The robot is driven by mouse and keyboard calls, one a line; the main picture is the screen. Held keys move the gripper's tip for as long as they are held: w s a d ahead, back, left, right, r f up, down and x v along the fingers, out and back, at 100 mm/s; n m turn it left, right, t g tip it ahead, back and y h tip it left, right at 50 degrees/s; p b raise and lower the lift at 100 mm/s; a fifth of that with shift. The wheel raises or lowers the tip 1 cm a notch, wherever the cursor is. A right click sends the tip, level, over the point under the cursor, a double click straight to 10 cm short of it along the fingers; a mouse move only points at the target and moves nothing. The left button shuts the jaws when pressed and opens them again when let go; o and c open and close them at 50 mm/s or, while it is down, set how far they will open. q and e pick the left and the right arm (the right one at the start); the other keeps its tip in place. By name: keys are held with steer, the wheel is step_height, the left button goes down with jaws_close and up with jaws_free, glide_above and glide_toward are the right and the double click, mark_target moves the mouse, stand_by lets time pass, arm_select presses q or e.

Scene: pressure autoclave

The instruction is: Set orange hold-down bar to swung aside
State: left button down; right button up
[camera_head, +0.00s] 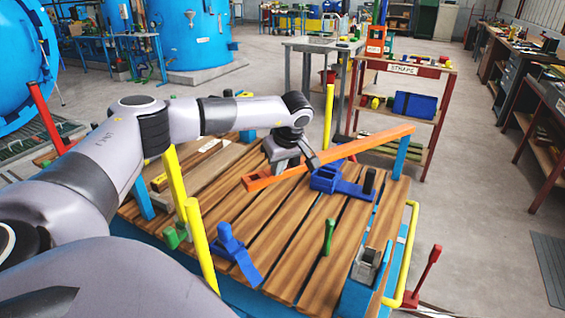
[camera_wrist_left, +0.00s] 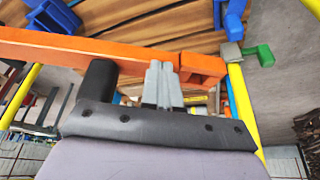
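The orange hold-down bar (camera_head: 350,149) runs slantwise above the slatted wooden deck (camera_head: 300,245). Its right end lies over a blue post (camera_head: 400,155) at the deck's right side, and its left end reaches over the middle of the deck. My left gripper (camera_head: 303,160) is at the bar's left half, with a dark part crossing the bar. In the left wrist view the bar (camera_wrist_left: 60,48) crosses the picture, and two grey fingertips (camera_wrist_left: 161,68) stand close together against its near side. Whether they grip it is unclear. My right gripper is out of view.
Yellow posts (camera_head: 200,245) rise at the deck's left, with another (camera_head: 328,115) behind. Blue clamps (camera_head: 235,250) and a green peg (camera_head: 329,236) stand on the deck. A yellow rail (camera_head: 407,250) edges the right side. A red-framed shelf (camera_head: 405,70) stands behind.

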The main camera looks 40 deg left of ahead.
arm_select(q)
steer(key=v, duration=0.9)
steer(key=shift+r+b, duration=0.3)
steer(key=shift+r, duration=0.1)
